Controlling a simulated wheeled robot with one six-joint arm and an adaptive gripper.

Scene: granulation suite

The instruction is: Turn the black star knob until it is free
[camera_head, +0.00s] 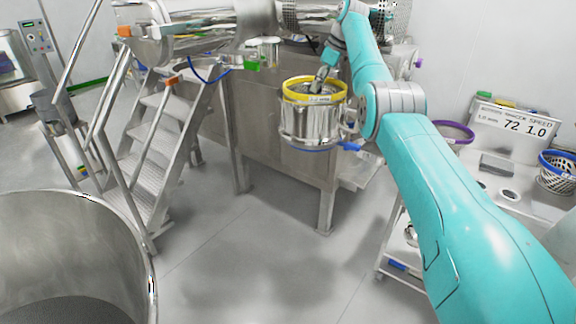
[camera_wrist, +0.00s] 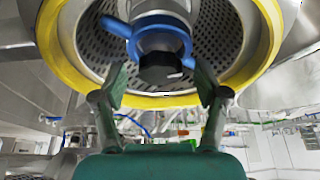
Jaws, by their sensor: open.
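The black knob (camera_wrist: 161,68) shows in the wrist view at the lower end of a metal shaft with a blue collar (camera_wrist: 150,38) around it. It is inside a perforated metal screen (camera_wrist: 90,40) ringed in yellow. My gripper (camera_wrist: 160,82) is open, with one dark green finger pad on each side of the knob's lower part. Gaps show between the pads and the knob; I cannot tell how deep the knob lies between them. In the head view, my gripper (camera_head: 321,76) points into the yellow-rimmed metal housing (camera_head: 311,122); the knob is hidden there.
A steel cabinet (camera_head: 262,140) stands behind the housing. Steel stairs (camera_head: 150,150) stand to the left, and a large open drum (camera_head: 75,210) is at the lower left. A bench at right holds a sign (camera_head: 516,124) and a blue-rimmed basket (camera_head: 558,175). The middle floor is clear.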

